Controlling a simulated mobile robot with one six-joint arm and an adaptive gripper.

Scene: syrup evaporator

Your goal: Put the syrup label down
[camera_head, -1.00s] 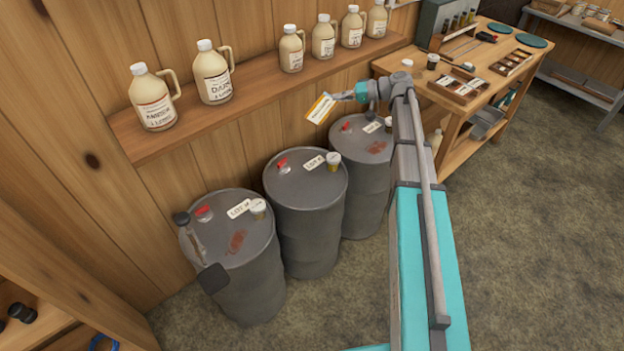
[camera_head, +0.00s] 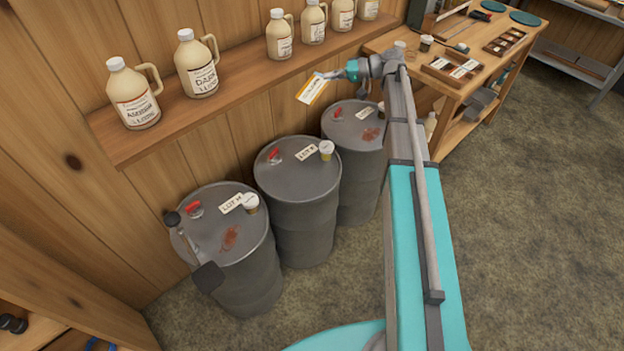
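The syrup label (camera_head: 312,90) is a small white card with an orange-yellow edge. It is held tilted in the air, in front of the plank wall and above the gap between the middle and far drums. My gripper (camera_head: 331,76) is shut on the label's upper right edge. The fingers are small in this view. The label looks clear of the drum tops and the shelf.
Three grey drums, near (camera_head: 226,225), middle (camera_head: 285,180) and far (camera_head: 350,122), stand along the wall. A wall shelf (camera_head: 240,95) holds several syrup jugs. A wooden workbench (camera_head: 455,100) stands at the back right. Open floor (camera_head: 530,220) lies right of my arm.

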